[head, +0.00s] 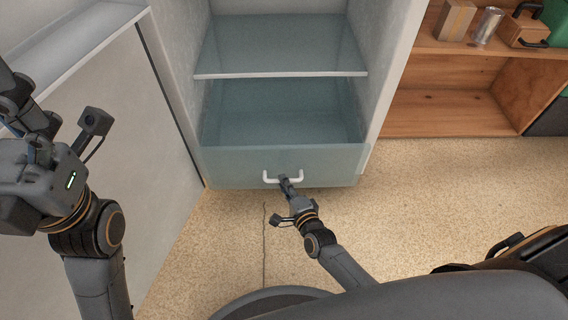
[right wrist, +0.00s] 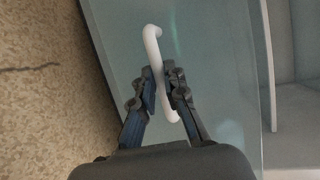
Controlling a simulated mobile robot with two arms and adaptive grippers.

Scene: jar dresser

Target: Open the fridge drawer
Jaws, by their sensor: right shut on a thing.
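The fridge drawer (head: 234,165) is a translucent blue-green bin at the bottom of the open fridge. It stands pulled out somewhat past the fridge's side wall, and its inside shows empty. A white handle (head: 268,178) is on its front. My right gripper (head: 284,180) is at the handle. In the right wrist view its fingers (right wrist: 163,88) are shut around the white handle bar (right wrist: 153,45), with the drawer front (right wrist: 215,60) behind. My left arm is at the left of the head view, by the fridge door; its fingertips are not visible.
A glass shelf (head: 280,75) with a white edge is above the drawer. The open fridge door (head: 120,110) stands at the left. A wooden shelf unit (head: 440,110) with boxes and a metal cup (head: 487,26) is at the right. The speckled floor before the drawer is clear apart from my arm.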

